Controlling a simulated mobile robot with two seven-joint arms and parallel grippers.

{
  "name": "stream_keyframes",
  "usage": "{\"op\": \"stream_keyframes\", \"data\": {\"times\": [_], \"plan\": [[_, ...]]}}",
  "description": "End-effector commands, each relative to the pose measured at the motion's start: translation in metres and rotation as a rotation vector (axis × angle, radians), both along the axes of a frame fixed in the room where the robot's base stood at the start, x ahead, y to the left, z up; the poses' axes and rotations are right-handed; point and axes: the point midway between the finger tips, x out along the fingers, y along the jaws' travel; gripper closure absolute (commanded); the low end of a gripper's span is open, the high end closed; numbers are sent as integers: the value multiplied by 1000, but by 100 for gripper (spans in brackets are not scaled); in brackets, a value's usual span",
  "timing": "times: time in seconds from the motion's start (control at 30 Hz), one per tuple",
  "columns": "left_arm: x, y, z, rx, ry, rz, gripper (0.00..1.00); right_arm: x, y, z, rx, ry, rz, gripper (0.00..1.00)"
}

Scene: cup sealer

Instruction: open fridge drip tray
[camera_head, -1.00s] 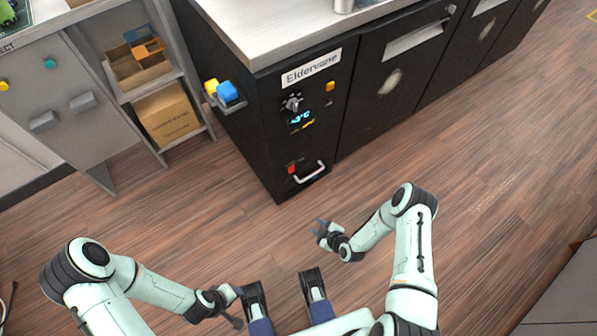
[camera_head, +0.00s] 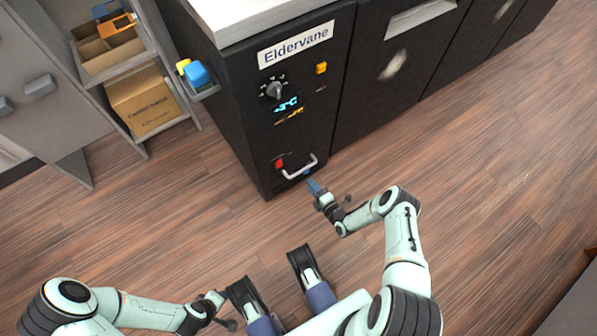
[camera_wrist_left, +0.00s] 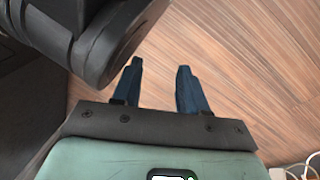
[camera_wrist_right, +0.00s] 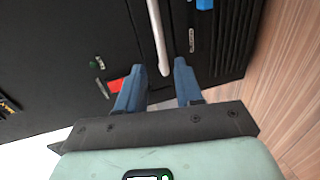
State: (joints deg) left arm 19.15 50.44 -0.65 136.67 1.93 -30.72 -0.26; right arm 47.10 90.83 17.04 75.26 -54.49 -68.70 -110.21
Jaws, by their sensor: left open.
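The black Eldervane fridge unit (camera_head: 255,120) has a white bar handle (camera_head: 299,168) low on its front, beside a red patch. I take this as the drip tray's handle; the tray itself is not seen drawn out. My right gripper (camera_head: 315,187) is just in front of and below the handle. In the right wrist view, the white handle (camera_wrist_right: 157,38) ends near the gap between the blue fingers of the right gripper (camera_wrist_right: 159,68), which are apart. Contact cannot be told. My left gripper (camera_wrist_left: 160,66) is open and empty above the floor, away from the fridge.
A dial (camera_head: 274,90), a lit display and a yellow button (camera_head: 321,68) sit above the handle. A side holder with blue and yellow items (camera_head: 196,74) sticks out left. A shelf with a cardboard box (camera_head: 143,101) stands left. The wooden floor in front is clear.

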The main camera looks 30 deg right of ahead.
Motion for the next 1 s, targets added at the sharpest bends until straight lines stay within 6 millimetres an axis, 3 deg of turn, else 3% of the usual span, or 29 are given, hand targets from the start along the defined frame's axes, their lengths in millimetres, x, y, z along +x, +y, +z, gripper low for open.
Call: {"op": "stream_keyframes", "data": {"times": [0.1, 0.4, 0.6, 0.9, 1.0], "plan": [[-21, 3, -21, -4, 72, 6, 57, 27, 3, -9, 1, -2, 0, 64], [-68, 9, -47, -13, 227, 21, 57, 77, 6, -18, 2, 0, -1, 64], [-82, 10, -52, -17, 273, 25, 57, 91, 7, -20, 3, 1, -1, 64], [-84, 10, -52, -18, 278, 25, 57, 92, 7, -20, 3, 2, -1, 64], [-83, 10, -51, -18, 278, 25, 57, 92, 7, -20, 3, 2, -1, 97]]}}
